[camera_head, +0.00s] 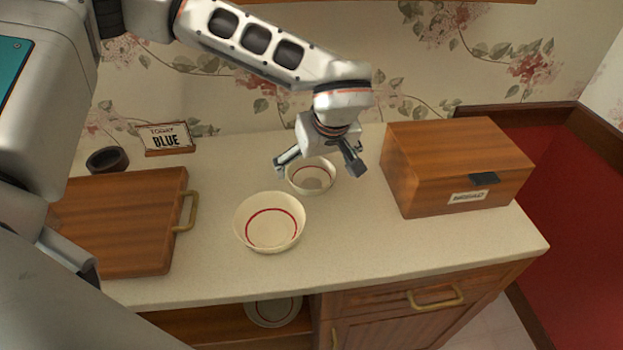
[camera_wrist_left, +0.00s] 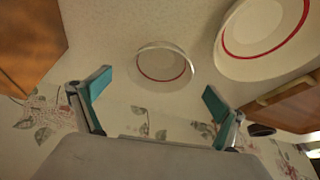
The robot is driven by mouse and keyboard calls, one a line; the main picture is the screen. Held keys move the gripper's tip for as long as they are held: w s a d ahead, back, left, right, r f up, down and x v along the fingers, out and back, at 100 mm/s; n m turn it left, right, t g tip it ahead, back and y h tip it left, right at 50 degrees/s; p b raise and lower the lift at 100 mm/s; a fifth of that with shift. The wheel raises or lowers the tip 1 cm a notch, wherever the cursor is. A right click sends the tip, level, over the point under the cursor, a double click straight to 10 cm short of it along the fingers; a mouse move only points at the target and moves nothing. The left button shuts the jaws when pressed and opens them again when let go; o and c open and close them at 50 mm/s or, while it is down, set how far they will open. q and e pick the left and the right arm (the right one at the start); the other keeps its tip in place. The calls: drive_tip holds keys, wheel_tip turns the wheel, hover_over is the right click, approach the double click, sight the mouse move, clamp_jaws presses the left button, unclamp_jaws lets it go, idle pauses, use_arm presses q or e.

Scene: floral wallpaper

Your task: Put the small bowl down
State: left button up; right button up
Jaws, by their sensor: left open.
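The small bowl (camera_head: 312,178) is cream with a red ring inside and sits upright on the counter, in front of the wall. My left gripper (camera_head: 320,168) is open above and around it in the head view, partly covering its far rim. In the left wrist view the small bowl (camera_wrist_left: 163,66) lies beyond the two spread fingers (camera_wrist_left: 152,97), with clear space between it and each finger. My right gripper is not in view.
A larger cream bowl (camera_head: 270,222) stands nearer the front. A wooden bread box (camera_head: 440,165) is at right, a wooden board (camera_head: 125,225) with a handle at left. A dark cup (camera_head: 107,160) and a sign (camera_head: 167,138) stand behind. The counter's front right is clear.

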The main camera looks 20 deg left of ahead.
sight(309, 180)
use_arm(q)
drive_tip(key=x, duration=0.5)
drive_tip(key=shift+a+f, duration=0.1)
drive_tip(key=shift+f, duration=0.05)
drive_tip(key=c, duration=1.4)
wheel_tip(309, 180, up, 20)
drive_tip(key=shift+r+p, duration=0.1)
drive_tip(key=shift+p, duration=0.4)
